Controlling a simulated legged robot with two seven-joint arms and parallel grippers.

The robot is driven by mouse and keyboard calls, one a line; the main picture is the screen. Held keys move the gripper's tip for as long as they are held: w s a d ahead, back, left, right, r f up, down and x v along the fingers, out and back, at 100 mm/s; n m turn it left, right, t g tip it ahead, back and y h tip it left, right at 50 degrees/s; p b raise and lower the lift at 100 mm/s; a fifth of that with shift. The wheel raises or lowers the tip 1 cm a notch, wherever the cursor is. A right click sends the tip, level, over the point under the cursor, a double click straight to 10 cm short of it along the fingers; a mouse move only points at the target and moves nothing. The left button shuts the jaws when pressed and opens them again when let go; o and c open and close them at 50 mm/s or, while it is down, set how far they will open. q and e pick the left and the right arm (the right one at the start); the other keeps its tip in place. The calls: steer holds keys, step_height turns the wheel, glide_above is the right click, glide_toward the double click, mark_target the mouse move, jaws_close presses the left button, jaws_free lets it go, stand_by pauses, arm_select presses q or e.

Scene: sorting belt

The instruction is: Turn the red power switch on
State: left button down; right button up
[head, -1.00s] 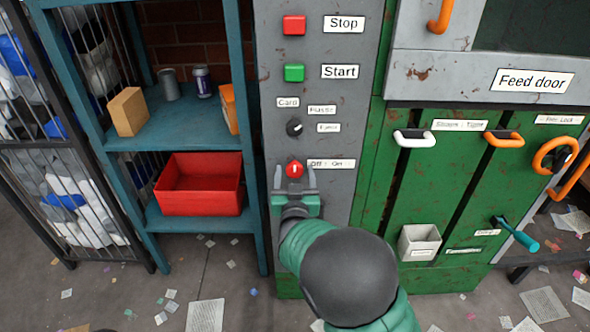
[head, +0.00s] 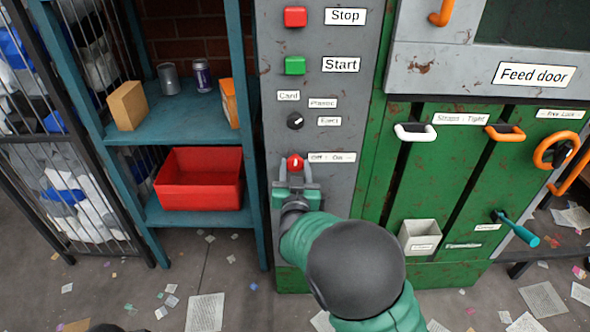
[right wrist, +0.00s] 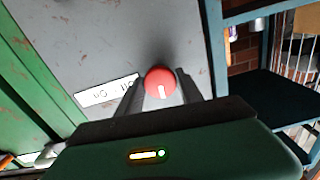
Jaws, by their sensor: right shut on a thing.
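The red power switch (head: 295,162) is a round red knob with a white mark, low on the grey control panel (head: 340,235). A label reading "Off : On" (head: 331,158) is to its right. My right gripper (head: 296,170) is at the knob, with one finger on each side. In the right wrist view the red knob (right wrist: 160,82) sits between the fingertips of my right gripper (right wrist: 158,90), which is shut on it. Its white mark points roughly toward the gripper's palm there.
Above are a black selector knob (head: 295,121), a green Start button (head: 295,66) and a red Stop button (head: 295,16). A teal shelf (head: 180,130) with a red bin (head: 199,195) stands left. Green panels with handles (head: 415,133) stand right.

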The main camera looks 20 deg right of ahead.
steer(key=m+b, duration=0.2)
steer(key=m, duration=0.1)
steer(key=m+b, duration=0.1)
steer(key=m, duration=0.1)
steer(key=shift+f, duration=0.25)
steer(key=m+b, duration=0.2)
steer(key=m, duration=0.1)
steer(key=shift+m+b, duration=0.3)
steer(key=shift+b, duration=0.1)
steer(key=m+b, duration=0.4)
steer(key=m, duration=0.1)
steer(key=shift+f, duration=0.1)
steer(key=shift+m+b, duration=1.45)
steer(key=shift+m, duration=0.25)
steer(key=o, duration=1)
steer(key=shift+c, duration=0.2)
steer(key=o, duration=0.4)
steer(key=shift+r, duration=0.2)
